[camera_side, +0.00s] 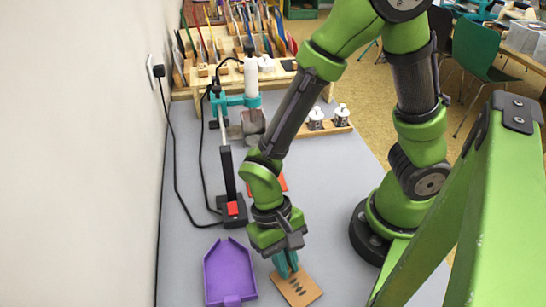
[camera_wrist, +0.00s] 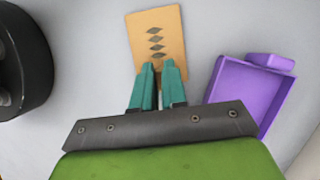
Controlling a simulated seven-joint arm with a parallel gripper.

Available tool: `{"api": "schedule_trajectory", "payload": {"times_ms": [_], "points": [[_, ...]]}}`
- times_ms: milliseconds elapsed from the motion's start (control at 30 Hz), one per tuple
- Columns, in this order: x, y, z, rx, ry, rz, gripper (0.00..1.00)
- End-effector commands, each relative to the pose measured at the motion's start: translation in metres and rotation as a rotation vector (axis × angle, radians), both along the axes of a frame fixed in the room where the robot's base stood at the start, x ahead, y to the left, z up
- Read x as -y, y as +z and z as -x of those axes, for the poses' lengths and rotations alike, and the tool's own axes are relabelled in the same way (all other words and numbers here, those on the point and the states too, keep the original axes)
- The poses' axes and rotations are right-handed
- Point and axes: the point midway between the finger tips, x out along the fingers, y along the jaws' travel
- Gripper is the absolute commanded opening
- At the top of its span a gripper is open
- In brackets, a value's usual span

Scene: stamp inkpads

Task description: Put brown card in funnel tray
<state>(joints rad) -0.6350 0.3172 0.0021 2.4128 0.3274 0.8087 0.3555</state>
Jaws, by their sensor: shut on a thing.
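The brown card (camera_side: 299,290) has a row of dark diamond marks. It lies at or just above the table near the front, to the right of the purple funnel tray (camera_side: 229,271). My gripper (camera_side: 286,266) points down with its teal fingers shut on the card's near edge. In the wrist view the card (camera_wrist: 156,38) extends out beyond the fingertips (camera_wrist: 160,68), and the funnel tray (camera_wrist: 247,90) is to the right, apart from the card. The tray looks empty. I cannot tell whether the card touches the table.
A black stand with a red block (camera_side: 232,209) is behind the tray. A red-orange card (camera_side: 281,182) lies partly behind my arm. A wooden board with two white-topped pots (camera_side: 328,122) and a rack of colored cards (camera_side: 238,45) stand farther back. The wall borders the left.

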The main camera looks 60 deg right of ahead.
Motion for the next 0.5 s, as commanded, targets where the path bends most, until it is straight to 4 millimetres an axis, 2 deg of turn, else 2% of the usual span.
{"api": "schedule_trajectory", "payload": {"times_ms": [500], "points": [[0.000, 0.087, 0.000, 0.006, 0.007, -0.003, 0.00]]}}
